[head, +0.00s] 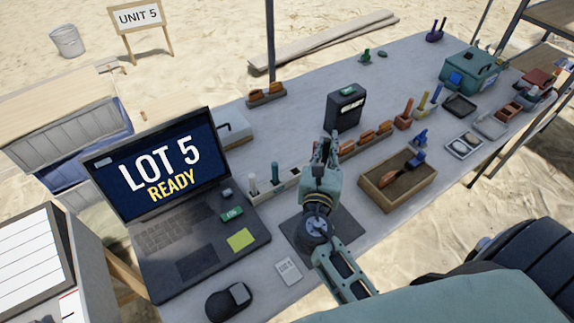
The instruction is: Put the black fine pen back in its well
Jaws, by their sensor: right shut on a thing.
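My right gripper (327,146) is shut, in front of the black box near the middle of the table. A thin dark thing between its fingertips appears to be the black fine pen, but it is hard to tell from the dark box behind. A pale pen holder (266,194) stands to the left of the gripper, beside the laptop. A white-topped pen (252,183) and a dark green pen (275,173) stand upright in it. Its right end, nearest the gripper, shows no upright pen. My left gripper is not in view.
The laptop (190,255) stands at left. The black box (345,107) and a rack of orange-brown pieces (366,139) are close behind and right of the gripper. A wooden tray (378,206) lies at right. A dark mat (346,243) lies under my arm.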

